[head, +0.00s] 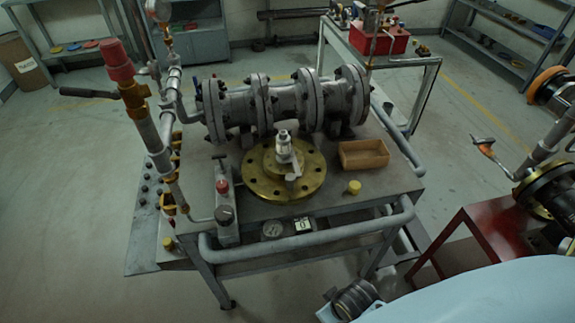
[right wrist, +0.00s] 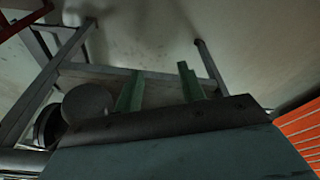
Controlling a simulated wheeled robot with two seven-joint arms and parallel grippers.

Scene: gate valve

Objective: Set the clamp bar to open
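A brass flanged disc (head: 262,187) lies on the workbench, with a small silver fitting (head: 284,150) upright at its centre. A short pale metal bar (head: 293,168) crosses beside the fitting's base; it looks like the clamp bar, but its exact setting is too small to tell. In the right wrist view, my right gripper (right wrist: 160,75) shows two green fingers standing apart with nothing between them, so it is open. It is away from the brass disc, which is not in that view. My left gripper is not in view.
Grey flanged piping (head: 285,103) runs along the bench's back. An open tan tray (head: 364,154) and a yellow knob (head: 353,187) sit right of the disc. A red-topped valve pipe (head: 121,73) rises at left. A rail (head: 310,238) edges the front. A red stand (head: 490,235) is at right.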

